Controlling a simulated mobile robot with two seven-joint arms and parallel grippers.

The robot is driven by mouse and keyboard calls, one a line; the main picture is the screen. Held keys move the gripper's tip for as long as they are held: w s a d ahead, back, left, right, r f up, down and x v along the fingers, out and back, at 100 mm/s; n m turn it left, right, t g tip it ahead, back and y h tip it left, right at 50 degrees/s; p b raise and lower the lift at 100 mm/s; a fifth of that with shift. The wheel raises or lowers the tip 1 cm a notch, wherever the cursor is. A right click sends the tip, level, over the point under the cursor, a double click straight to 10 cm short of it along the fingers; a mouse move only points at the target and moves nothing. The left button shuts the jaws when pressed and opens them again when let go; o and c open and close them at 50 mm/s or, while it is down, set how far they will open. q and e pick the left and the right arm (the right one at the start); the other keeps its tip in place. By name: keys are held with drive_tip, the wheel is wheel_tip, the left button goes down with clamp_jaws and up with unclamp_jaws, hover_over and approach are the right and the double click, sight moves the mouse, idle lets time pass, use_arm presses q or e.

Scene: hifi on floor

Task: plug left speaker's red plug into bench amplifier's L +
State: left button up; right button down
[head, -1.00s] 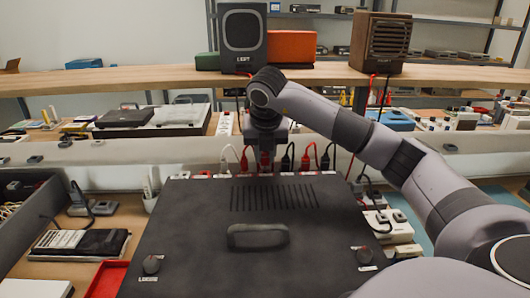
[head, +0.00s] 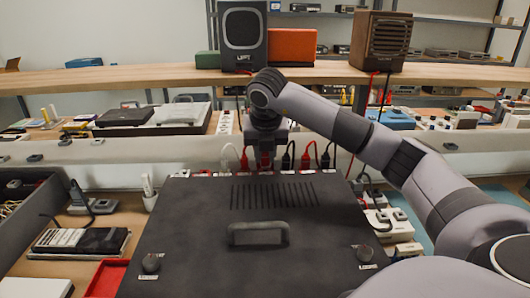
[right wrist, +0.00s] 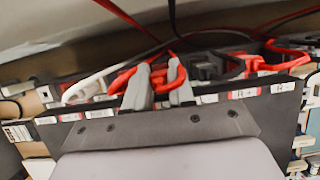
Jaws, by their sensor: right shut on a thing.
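The bench amplifier (head: 190,225) is a wide black box with a vented top and a handle, its back edge lined with labelled sockets. The grey left speaker (head: 262,62), marked LEFT, stands on the shelf behind. My right gripper (head: 266,158) is at the amplifier's back edge, shut on a red plug (head: 265,161). In the right wrist view its grey fingers (right wrist: 159,90) close around the red plug (right wrist: 158,75), beside the labelled back edge. Whether the plug is seated, and in which socket, is hidden by the fingers. My left gripper is not in view.
Loose cables cross behind the amplifier. A brown speaker (head: 380,42) stands on the shelf. A red tray (head: 105,279) lies at the left.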

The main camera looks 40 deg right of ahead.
drive_tip(key=shift+f+b, duration=0.3)
drive_tip(key=shift+f, duration=0.15)
idle(0.4)
drive_tip(key=shift+f, duration=0.25)
idle(1.8)
drive_tip(key=c, duration=0.9)
unclamp_jaws()
drive_tip(key=shift+w+d+r+p+v, duration=0.2)
drive_tip(key=shift+p+v, duration=0.55)
drive_tip(key=shift+v, duration=1.2)
drive_tip(key=shift+w+d+r+p+v, duration=0.2)
drive_tip(key=shift+p+v, duration=0.5)
drive_tip(key=shift+v, duration=1.3)
drive_tip(key=shift+w+d+p+v, duration=0.3)
drive_tip(key=shift+p+v, duration=0.45)
drive_tip(key=shift+v, duration=1.2)
drive_tip(key=shift+a, duration=0.1)
